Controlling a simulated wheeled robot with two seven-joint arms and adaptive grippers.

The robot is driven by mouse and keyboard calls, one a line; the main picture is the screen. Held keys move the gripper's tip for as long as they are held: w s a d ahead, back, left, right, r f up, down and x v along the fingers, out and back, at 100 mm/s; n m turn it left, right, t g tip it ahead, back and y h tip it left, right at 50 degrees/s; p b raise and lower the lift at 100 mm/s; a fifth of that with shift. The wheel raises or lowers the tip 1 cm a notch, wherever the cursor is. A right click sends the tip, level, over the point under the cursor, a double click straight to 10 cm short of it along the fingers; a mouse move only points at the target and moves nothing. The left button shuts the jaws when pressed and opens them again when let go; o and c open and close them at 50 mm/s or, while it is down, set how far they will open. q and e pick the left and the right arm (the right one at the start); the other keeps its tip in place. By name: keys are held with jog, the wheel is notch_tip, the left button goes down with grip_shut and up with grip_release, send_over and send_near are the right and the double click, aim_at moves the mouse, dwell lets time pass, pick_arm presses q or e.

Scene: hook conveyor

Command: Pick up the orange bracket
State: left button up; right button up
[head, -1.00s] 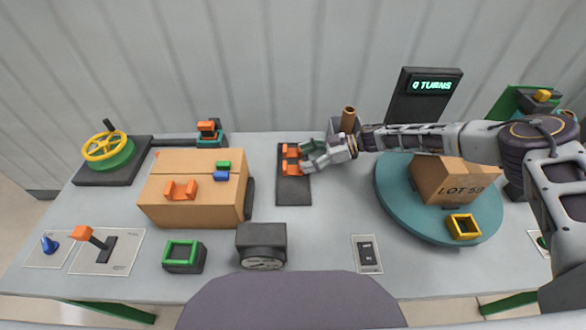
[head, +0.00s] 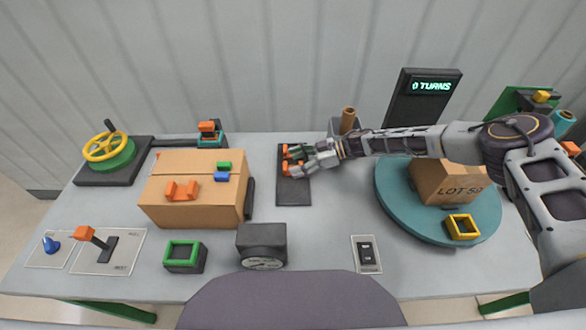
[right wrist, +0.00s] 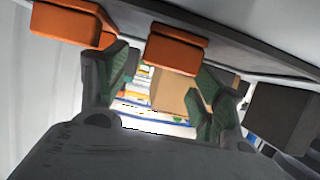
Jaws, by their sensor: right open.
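An orange bracket (head: 285,168) stands on the dark rectangular plate (head: 293,192) in the middle of the table, showing as two orange parts partly covered by my right gripper. My right gripper (head: 293,160) reaches in from the right, low over the plate, open, its fingertips at the orange parts. In the right wrist view, one orange part (right wrist: 176,50) lies between the spread green-padded fingers and another (right wrist: 65,24) lies beyond the left finger. Contact cannot be told. My left gripper is out of view.
The cardboard box (head: 190,211) with green and blue blocks stands left of the plate. A turntable (head: 397,211) carrying a LOT box (head: 448,184) lies under my right arm. A brown cylinder (head: 347,119) stands behind the gripper.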

aim_at(286, 165)
jog(key=shift+x, duration=1.65)
jog(key=shift+s, duration=0.1)
jog(key=c, duration=1.1)
jog(key=shift+r, duration=0.1)
notch_tip(286, 165, up, 10)
